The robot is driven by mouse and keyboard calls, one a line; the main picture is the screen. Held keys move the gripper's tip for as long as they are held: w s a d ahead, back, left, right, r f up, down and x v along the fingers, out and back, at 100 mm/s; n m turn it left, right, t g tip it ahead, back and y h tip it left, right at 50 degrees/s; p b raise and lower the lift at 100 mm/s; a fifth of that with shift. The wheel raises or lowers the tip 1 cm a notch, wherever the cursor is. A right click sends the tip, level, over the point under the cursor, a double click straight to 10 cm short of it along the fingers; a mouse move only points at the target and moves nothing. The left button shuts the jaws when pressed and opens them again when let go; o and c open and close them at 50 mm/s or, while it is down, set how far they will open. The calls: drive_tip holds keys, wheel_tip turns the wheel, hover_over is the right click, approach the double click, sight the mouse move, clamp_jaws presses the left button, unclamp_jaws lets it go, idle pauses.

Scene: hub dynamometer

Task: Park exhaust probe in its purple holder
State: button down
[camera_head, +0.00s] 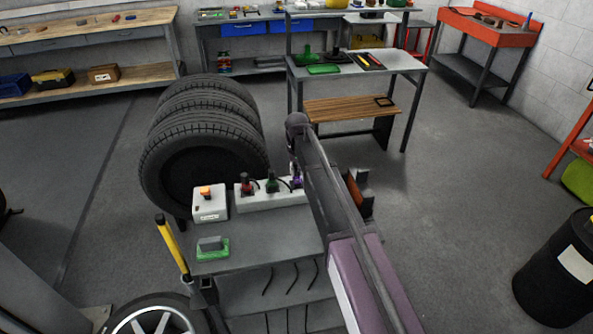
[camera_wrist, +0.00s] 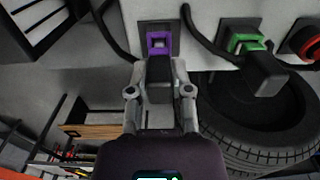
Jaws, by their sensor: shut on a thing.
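The purple holder (camera_wrist: 158,44) is a square purple frame on a dark plate, on the pale face of a white block, in the upper middle of the wrist view. In the head view a bit of the purple holder (camera_head: 297,183) shows just left of my arm. My gripper (camera_wrist: 159,68) is shut on the dark exhaust probe (camera_wrist: 159,80), with one finger on each side of it. The probe's far end overlaps the lower edge of the purple frame. I cannot tell whether it sits inside.
Green (camera_wrist: 246,42) and red (camera_wrist: 306,42) holders sit beside the purple one, with dark probes and cables. The white block (camera_head: 266,199) stands on a grey cart (camera_head: 272,241) with a white button box (camera_head: 209,206). Stacked tires (camera_head: 200,140) stand behind.

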drive_tip(key=shift+f, duration=0.25)
drive_tip(key=shift+c, duration=2.3)
unclamp_jaws()
drive_tip(key=shift+s, duration=0.15)
